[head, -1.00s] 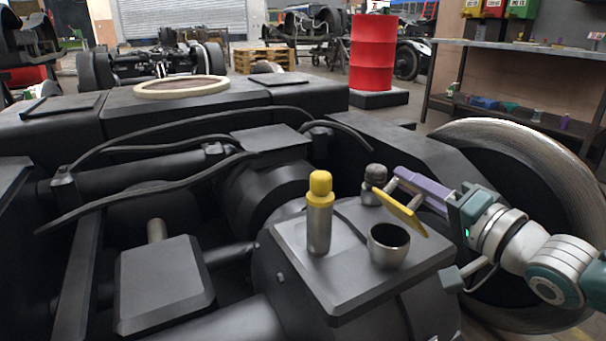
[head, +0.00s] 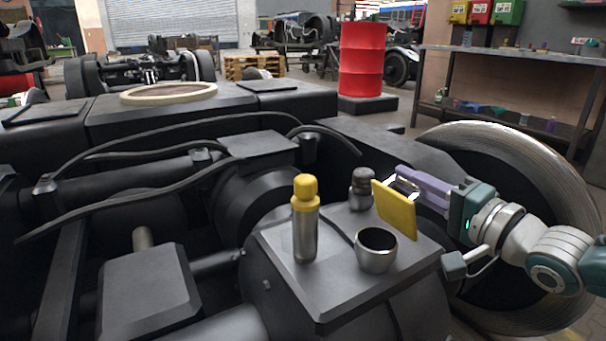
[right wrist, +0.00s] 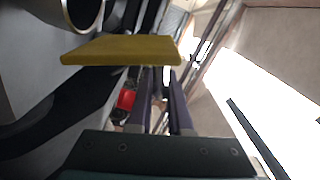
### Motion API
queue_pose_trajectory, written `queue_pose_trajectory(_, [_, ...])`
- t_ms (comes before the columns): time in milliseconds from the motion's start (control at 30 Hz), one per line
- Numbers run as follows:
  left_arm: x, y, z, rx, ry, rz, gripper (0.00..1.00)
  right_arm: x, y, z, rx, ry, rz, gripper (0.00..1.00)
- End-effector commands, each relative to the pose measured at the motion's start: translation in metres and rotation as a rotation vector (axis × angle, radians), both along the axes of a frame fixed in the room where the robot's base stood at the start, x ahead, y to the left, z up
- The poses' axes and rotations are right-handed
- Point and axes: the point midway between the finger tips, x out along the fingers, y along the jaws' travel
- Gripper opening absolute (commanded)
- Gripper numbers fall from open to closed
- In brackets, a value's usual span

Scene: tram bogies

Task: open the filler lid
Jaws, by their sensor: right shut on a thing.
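The yellow filler lid (head: 396,212) stands steeply tilted behind and right of the open filler neck (head: 376,252), whose dark mouth is uncovered. My right gripper (head: 400,186) comes in from the right and is shut on the lid's upper edge. In the right wrist view, the lid (right wrist: 122,50) lies across the fingertips, with the rim of the neck (right wrist: 84,14) at the top left. The hinge is not clearly visible. My left gripper is not in view.
A metal bottle-shaped part with a yellow cap (head: 306,220) stands left of the neck. A dark knob (head: 362,190) stands behind it, close to the lid. A large wheel (head: 540,150) is beside my right arm. Cables (head: 180,128) run across the bogie.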

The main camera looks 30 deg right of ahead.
Motion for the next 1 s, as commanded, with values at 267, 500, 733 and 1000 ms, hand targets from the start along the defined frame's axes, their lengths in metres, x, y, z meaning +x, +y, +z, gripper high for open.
queue_pose_trajectory(267, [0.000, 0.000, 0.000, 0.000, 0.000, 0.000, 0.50, 0.000, 0.000, -0.001, 0.000, 0.002, -0.001, 0.30])
queue_pose_trajectory(500, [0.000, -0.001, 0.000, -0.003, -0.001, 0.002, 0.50, 0.000, 0.000, -0.001, -0.001, 0.002, -0.001, 0.47])
queue_pose_trajectory(733, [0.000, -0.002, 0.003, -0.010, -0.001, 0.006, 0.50, -0.004, 0.000, 0.000, -0.001, 0.003, 0.000, 0.47])
queue_pose_trajectory(1000, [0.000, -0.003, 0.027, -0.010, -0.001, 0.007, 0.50, -0.050, -0.004, 0.002, -0.001, 0.008, -0.001, 0.47])
